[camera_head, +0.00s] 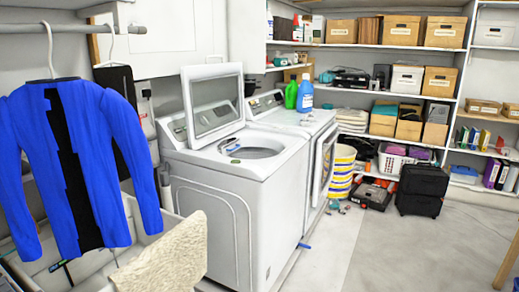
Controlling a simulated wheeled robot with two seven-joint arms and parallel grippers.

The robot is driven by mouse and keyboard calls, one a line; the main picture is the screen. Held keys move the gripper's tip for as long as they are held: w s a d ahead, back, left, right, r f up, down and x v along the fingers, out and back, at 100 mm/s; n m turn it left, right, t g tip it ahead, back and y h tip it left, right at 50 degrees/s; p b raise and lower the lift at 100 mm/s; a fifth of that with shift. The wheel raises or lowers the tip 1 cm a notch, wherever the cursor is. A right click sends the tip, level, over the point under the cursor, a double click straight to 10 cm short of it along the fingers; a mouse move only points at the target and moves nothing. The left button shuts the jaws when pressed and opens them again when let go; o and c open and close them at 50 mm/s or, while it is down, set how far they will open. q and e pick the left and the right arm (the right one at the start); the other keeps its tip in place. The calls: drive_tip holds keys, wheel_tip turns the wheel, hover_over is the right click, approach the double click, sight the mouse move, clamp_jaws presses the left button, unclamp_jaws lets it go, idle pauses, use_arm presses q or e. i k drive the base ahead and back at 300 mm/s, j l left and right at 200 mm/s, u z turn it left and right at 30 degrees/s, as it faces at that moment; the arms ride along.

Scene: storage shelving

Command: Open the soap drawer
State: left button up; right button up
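A white top-loading washer (215,195) stands in the middle with its lid (212,100) raised. I cannot make out a soap drawer on either machine at this size, nor whether one is open. Green and blue bottles, the green bottle (291,95) and the blue bottle (305,93), stand on the second machine. Neither of my grippers is in view.
A blue jacket (115,130) hangs at the left, above a pale basin (90,264) and a cream cloth (165,262). A yellow-striped bucket (342,172) and a black suitcase (421,188) stand before loaded shelves. The floor (400,255) at right front is clear.

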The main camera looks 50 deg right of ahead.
sight(226, 148)
drive_tip(key=z, duration=1.55)
drive_tip(key=i+l+u, duration=0.1)
drive_tip(key=i+l, duration=0.15)
drive_tip(key=i+l+u, duration=0.25)
drive_tip(key=i+l, duration=0.25)
drive_tip(key=l, duration=0.15)
drive_tip(key=i+l+u, duration=0.1)
drive_tip(key=l, duration=0.25)
drive_tip(key=i+l+u, duration=0.15)
drive_tip(key=i+l, duration=0.15)
drive_tip(key=i+l+u, duration=0.1)
drive_tip(key=l, duration=0.35)
drive_tip(key=i+l+u, duration=0.15)
drive_tip(key=l, duration=0.25)
drive_tip(key=i, duration=0.1)
